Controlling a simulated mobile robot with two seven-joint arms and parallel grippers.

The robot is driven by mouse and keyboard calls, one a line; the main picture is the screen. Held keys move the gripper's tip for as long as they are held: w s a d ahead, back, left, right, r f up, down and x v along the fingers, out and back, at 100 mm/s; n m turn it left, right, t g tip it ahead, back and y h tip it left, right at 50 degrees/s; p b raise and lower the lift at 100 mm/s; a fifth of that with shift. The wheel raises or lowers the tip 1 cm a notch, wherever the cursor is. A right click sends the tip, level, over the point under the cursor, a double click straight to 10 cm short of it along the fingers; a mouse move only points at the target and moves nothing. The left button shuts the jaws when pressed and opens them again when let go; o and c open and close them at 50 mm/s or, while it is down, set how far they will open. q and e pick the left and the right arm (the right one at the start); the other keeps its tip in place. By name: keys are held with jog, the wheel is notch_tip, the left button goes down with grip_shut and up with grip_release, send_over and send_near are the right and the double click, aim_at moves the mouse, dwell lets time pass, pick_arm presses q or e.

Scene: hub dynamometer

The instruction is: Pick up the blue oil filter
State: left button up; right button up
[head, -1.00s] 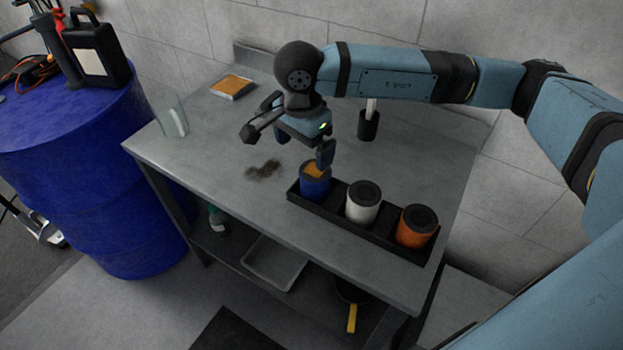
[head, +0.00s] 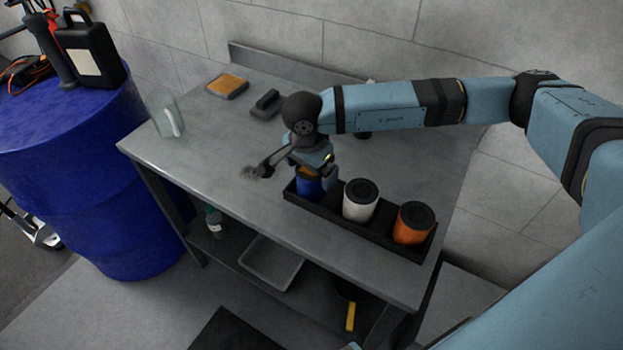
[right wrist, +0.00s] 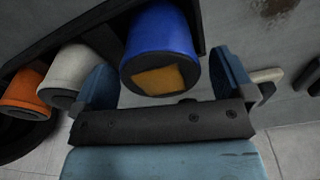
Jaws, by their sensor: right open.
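The blue oil filter (head: 308,188) stands upright in the left end of a black tray (head: 333,214) on the grey workbench. My right gripper (head: 313,172) is right over it and hides part of its top. In the right wrist view, the blue filter (right wrist: 160,32) shows an orange-brown patch on its dark end. The open fingers of my right gripper (right wrist: 163,78) stand on either side of that end, with a gap visible on both sides. My left gripper is out of view.
A white filter (head: 360,200) and an orange filter (head: 413,223) stand in the same tray, to the right. A glass jar (head: 165,115), an orange-topped block (head: 227,86) and a dark block (head: 265,104) are on the bench. A blue drum (head: 90,170) stands left.

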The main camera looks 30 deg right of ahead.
notch_tip(320, 180, down, 3)
jog(key=shift+w+d+r, duration=0.1)
jog(key=shift+d, duration=0.05)
jog(key=c, duration=1.1)
jog(key=shift+r, duration=0.1)
